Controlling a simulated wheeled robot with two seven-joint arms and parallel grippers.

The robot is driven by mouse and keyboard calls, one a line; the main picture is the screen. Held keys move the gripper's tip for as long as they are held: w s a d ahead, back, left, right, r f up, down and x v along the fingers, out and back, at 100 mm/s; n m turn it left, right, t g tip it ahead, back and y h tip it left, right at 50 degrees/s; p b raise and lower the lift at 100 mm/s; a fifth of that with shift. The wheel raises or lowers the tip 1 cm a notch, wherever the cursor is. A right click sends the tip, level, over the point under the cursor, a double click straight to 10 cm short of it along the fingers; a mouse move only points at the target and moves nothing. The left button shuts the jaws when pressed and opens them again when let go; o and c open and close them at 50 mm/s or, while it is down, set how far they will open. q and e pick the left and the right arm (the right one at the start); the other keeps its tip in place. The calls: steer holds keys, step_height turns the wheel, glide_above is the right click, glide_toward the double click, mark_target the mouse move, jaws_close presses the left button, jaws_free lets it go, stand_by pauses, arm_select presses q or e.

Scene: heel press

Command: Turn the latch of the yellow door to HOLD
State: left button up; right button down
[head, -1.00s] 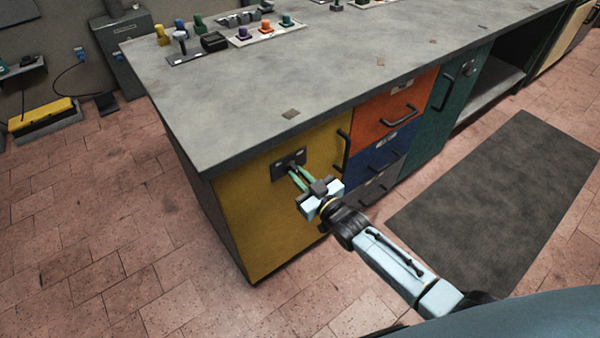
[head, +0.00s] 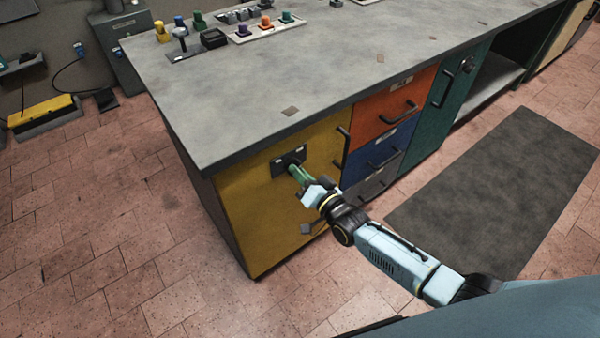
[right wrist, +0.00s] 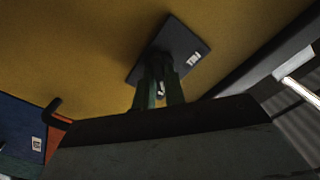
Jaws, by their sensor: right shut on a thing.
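The yellow door (head: 246,215) is closed at the near end of the bench cabinet; it fills the upper part of the right wrist view (right wrist: 70,45). Its latch has a dark plate (head: 279,168) with small pale labels, too small to read. The plate also shows in the right wrist view (right wrist: 182,38), with one white label visible. My right gripper (head: 296,172) has its green fingers at the plate, shut on the latch knob; they also show in the right wrist view (right wrist: 158,88). The fingers mostly hide the knob, so its setting cannot be told. My left gripper is out of view.
A dark bar handle (head: 343,148) stands on the door's right edge. Orange (head: 375,105) and blue (head: 365,165) drawers and a green door (head: 447,100) lie to the right. The worktop (head: 230,110) overhangs above. The floor in front is clear, with a dark mat (head: 490,190).

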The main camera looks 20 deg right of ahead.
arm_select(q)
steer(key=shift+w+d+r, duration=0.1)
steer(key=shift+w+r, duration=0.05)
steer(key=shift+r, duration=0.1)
arm_select(e)
steer(key=shift+m, duration=0.4)
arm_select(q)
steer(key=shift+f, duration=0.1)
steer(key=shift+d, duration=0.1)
arm_select(e)
steer(key=c, duration=1.5)
jaws_free()
steer(key=shift+o, duration=0.2)
steer(key=shift+s, duration=0.15)
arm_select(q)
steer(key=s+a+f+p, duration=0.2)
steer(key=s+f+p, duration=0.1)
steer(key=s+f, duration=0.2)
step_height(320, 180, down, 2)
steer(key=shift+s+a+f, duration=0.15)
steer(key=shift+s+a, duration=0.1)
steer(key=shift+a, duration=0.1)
arm_select(e)
steer(key=v, duration=1.3)
